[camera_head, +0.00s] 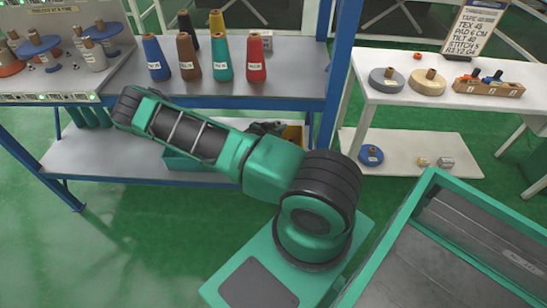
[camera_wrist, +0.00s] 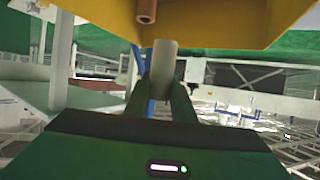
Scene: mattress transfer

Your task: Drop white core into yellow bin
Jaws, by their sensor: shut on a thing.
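A pale core, the white core (camera_wrist: 163,62), stands out between the two green fingers of my gripper (camera_wrist: 162,92) in the wrist view. The gripper is shut on it. The yellow bin (camera_wrist: 225,22) fills the top of the wrist view, close to the core's far end. A brown core (camera_wrist: 146,10) shows against the bin. In the head view a small part of the yellow bin (camera_head: 294,134) shows on the lower shelf behind my arm. My arm hides most of that bin, and the held core cannot be made out there.
A teal bin (camera_head: 186,162) sits on the lower shelf (camera_head: 100,150), partly behind my arm. Several thread cones stand on the upper shelf (camera_head: 290,86). A blue post (camera_head: 340,75) rises right of the yellow bin. A white table (camera_head: 400,98) with spools stands at right.

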